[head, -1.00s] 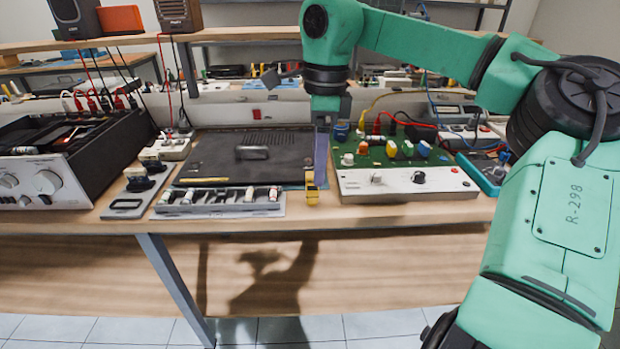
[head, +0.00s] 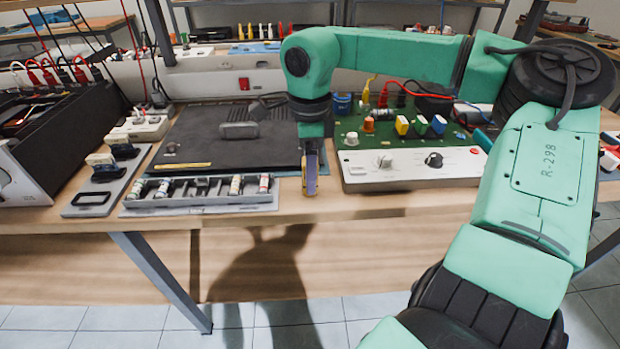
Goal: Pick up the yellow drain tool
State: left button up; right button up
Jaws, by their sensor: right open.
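A slim yellow stick, which looks like the yellow drain tool (head: 182,165), lies flat along the front edge of a dark flat panel (head: 215,128), left of centre. My right gripper (head: 309,190) points down over the bench's front strip, to the right of the stick and well apart from it. Its fingers, purple and yellowish, show nearly edge-on, so the gap between them is hard to see. It is open, and nothing shows in it. My left gripper is out of view.
A grey tray of small parts (head: 205,204) lies in front of the panel. A green circuit board with a white front (head: 412,168) stands right of my gripper. A silver-and-black amplifier (head: 50,145) and grey switch strip (head: 95,196) are at left. Bare bench lies between tray and board.

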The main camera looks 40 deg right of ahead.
notch_tip(320, 180, down, 3)
jog(key=shift+s, duration=0.1)
grip_shut()
jog(key=shift+r, duration=0.1)
